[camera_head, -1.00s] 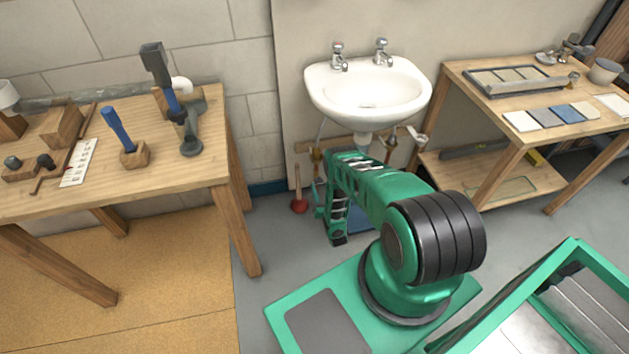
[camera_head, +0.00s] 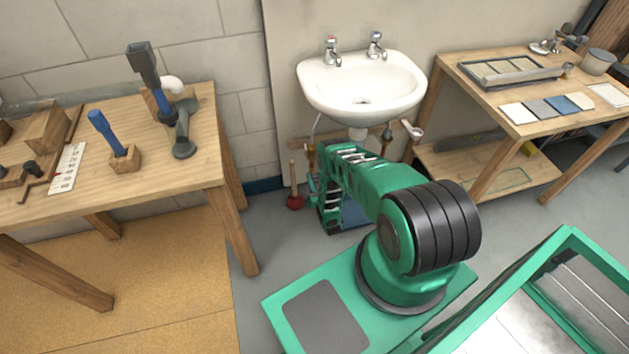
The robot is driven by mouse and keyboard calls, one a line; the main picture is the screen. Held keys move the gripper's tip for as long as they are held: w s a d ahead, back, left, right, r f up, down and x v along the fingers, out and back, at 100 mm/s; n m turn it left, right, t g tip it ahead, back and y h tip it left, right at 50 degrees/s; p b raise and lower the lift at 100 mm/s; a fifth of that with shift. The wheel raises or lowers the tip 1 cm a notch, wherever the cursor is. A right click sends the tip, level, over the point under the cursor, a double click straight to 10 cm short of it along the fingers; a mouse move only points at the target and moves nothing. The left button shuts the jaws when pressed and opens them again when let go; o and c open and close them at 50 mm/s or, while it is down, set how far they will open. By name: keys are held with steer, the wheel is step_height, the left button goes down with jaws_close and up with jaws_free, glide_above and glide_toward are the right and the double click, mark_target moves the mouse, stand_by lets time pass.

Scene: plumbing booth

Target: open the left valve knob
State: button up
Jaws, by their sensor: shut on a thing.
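My green arm reaches from its base toward the pipes under the white sink (camera_head: 362,92). Its far end, with my gripper (camera_head: 314,187), is small and partly covered by my own arm links, beside the left supply pipe. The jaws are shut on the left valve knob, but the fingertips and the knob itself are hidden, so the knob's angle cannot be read. A brass fitting on the left pipe (camera_head: 311,151) shows just above. The right valve (camera_head: 387,134) shows under the sink's right side, clear of my gripper.
A red plunger (camera_head: 295,201) stands just left of my gripper. A wooden workbench (camera_head: 190,172) with hammers is at left. Another bench (camera_head: 480,107) with tile samples is at right. A green-framed cart part (camera_head: 500,290) fills the lower right.

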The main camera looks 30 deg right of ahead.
steer(key=shift+n, duration=0.3)
steer(key=n, duration=0.3)
steer(key=shift+a+n, duration=0.1)
steer(key=shift+n, duration=0.2)
steer(key=n, duration=0.4)
steer(key=shift+a+f+n, duration=0.1)
steer(key=shift+a+n, duration=0.05)
steer(key=shift+n, duration=0.15)
steer(key=n, duration=0.4)
steer(key=shift+a+f+n, duration=0.1)
steer(key=shift+n, duration=0.2)
steer(key=shift+a+n, duration=0.1)
steer(key=shift+n, duration=1.7)
steer(key=o, duration=1.1)
steer(key=shift+c, duration=0.2)
